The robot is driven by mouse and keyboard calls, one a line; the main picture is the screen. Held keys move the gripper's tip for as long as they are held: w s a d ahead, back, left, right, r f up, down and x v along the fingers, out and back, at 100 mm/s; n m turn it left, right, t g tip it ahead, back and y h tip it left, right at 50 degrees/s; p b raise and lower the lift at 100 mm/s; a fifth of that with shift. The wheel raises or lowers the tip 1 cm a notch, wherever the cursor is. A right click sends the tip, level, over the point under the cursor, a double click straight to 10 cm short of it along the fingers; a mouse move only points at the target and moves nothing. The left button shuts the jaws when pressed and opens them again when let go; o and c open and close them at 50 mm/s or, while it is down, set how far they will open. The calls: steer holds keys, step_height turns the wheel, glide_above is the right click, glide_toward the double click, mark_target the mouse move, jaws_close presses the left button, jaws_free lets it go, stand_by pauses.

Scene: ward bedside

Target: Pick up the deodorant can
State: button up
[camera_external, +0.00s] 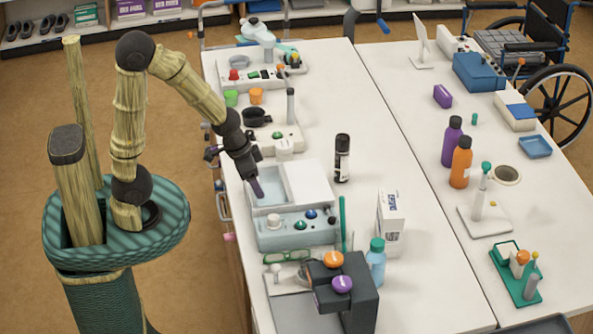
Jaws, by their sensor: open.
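A slim upright can with a black cap and a black-and-white body, which looks like the deodorant can (342,160), stands on the white table right of the middle of the near section. My gripper (257,192) points down, over or in front of the pale blue open compartment of a device, to the left of the can and clearly apart from it. The jaws are open, and I see nothing held between them. The fingers are small and seen edge-on here.
The pale blue device (290,232) with knobs lies below my gripper, its white lid (303,185) between gripper and can. A white carton (390,222) and a blue bottle (376,262) stand nearer the front. The table right of the can is clear up to the purple bottle (452,143).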

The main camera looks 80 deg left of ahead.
steer(key=w+a+r+t+b, duration=0.1)
steer(key=w+a+t, duration=0.3)
steer(key=w, duration=0.7)
steer(key=w+a+r+t+b, duration=0.1)
steer(key=w+a+t+b, duration=0.15)
steer(key=w+a, duration=0.55)
steer(key=r+m+t+h+b, duration=0.2)
steer(key=m+t+h, duration=0.1)
steer(key=t, duration=0.2)
glide_above(349, 142)
steer(key=w+d, duration=0.1)
steer(key=s+a+f+m+g+h+b, duration=0.4)
steer(key=s+a+f+m+h, duration=0.3)
steer(key=s+a+f+h, duration=0.2)
steer(key=shift+a+f+h, duration=0.75)
steer(key=shift+a+h, duration=0.15)
steer(key=shift+h, duration=0.3)
steer(key=shift+w, duration=0.1)
steer(key=shift+p+x, duration=1.05)
steer(key=shift+x, duration=4.95)
steer(key=shift+f, duration=0.2)
